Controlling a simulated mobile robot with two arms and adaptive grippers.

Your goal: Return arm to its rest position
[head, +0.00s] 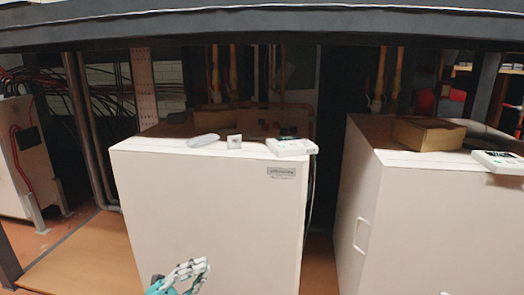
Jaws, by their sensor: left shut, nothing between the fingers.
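My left gripper (200,267) is at the bottom of the head view, left of centre. Its light fingers are shut with nothing between them. A teal part of it shows at the lower edge. It appears in front of the lower front face of the middle white heat pump cabinet (210,210); whether it touches the cabinet cannot be told. A tiny pale tip at the bottom edge on the right may be my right gripper (443,293); its fingers are not visible enough to judge.
The middle cabinet's top holds a grey rounded item (203,140), a small white block (234,141) and a white control unit (291,147). The right cabinet (400,220) carries an open cardboard box (428,134) and another control unit (498,161). A dark beam (260,25) crosses above.

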